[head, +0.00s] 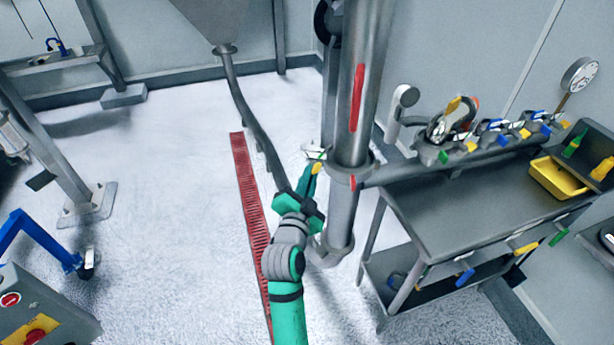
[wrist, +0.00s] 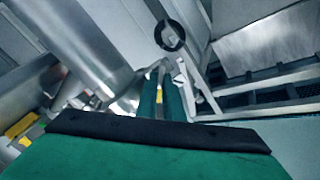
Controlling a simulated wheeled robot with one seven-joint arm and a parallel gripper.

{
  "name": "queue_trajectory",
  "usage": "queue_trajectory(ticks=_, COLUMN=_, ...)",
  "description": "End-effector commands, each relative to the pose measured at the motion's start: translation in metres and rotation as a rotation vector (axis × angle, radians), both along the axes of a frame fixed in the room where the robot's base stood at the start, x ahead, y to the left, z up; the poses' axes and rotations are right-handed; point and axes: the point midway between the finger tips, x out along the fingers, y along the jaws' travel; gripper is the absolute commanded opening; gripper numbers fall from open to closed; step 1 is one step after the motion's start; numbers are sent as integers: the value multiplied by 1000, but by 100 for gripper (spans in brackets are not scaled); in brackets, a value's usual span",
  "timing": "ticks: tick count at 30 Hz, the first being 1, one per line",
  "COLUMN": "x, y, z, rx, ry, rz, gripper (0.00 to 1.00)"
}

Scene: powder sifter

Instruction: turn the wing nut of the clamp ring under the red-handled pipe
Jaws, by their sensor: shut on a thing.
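The steel pipe (head: 374,75) with a long red handle (head: 357,98) stands upright right of centre in the head view. The clamp ring (head: 365,165) goes around it at a joint below the handle. My gripper (head: 317,165) reaches the ring's left side, its green fingers shut on a small metal piece that appears to be the wing nut (head: 313,154). In the wrist view my gripper (wrist: 161,78) has its fingers close together, tips at pale metal parts beside the large pipe (wrist: 80,45). The fingers hide most of the nut, so its angle cannot be told.
A steel bench (head: 440,205) with tools and a yellow bin (head: 557,178) stands right of the pipe. A hopper spout (head: 232,75) slopes down left of it. A red floor grate (head: 247,185) runs beneath my arm.

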Motion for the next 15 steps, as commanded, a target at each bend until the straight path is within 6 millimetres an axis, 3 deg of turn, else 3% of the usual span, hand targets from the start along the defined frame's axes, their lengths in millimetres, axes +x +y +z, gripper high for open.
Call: queue_trajectory(ticks=15, x=-1, y=6, z=1, rx=-348, ry=72, rz=5, gripper=0)
